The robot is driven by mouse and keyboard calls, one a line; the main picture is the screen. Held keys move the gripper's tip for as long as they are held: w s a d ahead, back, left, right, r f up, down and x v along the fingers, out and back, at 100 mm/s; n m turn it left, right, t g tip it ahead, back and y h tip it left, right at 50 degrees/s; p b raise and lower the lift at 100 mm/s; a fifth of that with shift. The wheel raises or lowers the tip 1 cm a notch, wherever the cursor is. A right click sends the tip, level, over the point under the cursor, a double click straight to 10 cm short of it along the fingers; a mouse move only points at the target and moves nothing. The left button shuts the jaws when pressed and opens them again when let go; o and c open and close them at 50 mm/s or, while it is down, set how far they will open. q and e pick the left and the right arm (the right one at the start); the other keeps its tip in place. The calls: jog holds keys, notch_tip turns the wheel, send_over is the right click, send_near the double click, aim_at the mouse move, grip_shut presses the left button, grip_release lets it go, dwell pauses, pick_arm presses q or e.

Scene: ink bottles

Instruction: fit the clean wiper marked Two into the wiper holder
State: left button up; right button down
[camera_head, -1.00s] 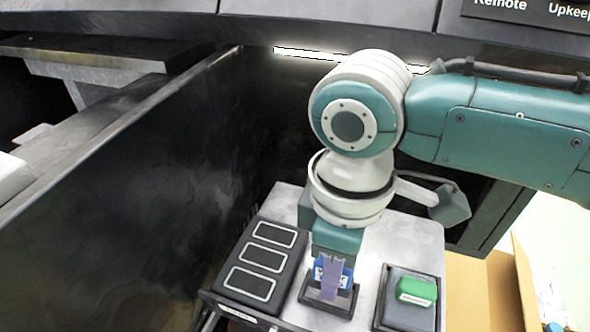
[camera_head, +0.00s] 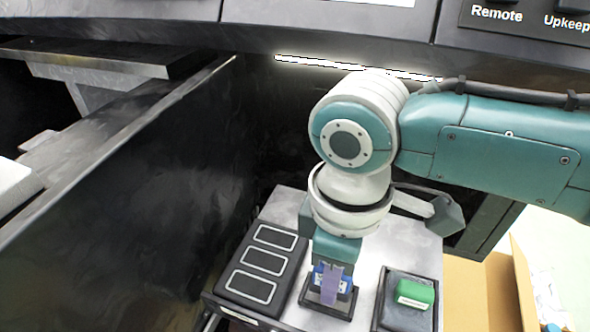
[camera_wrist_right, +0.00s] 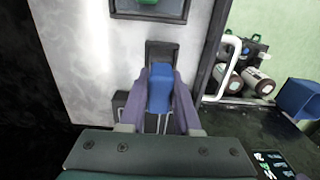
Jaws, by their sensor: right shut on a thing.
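My right gripper (camera_head: 332,284) points down with its purple fingers shut on a blue wiper (camera_head: 346,285). The wiper shows as a blue block between the fingers in the right wrist view (camera_wrist_right: 160,92). It is at the small black holder (camera_head: 327,308) in the middle of the grey top, whose dark rim surrounds it in the head view. The fingers hide part of the wiper, and I cannot tell whether it is fully seated. No mark Two can be read. My left gripper is not in view.
A black block with three outlined slots (camera_head: 262,263) stands to the left. A black tray (camera_head: 400,318) with a green block (camera_head: 415,293) stands to the right. A tall dark wall (camera_head: 130,180) rises at the left. An open cardboard box (camera_head: 480,290) is at the right.

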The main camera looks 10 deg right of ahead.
jog(key=shift+f, duration=0.25)
dwell(0.3)
jog(key=shift+f, duration=0.3)
jog(key=shift+f+b, duration=0.2)
jog(key=shift+b, duration=0.1)
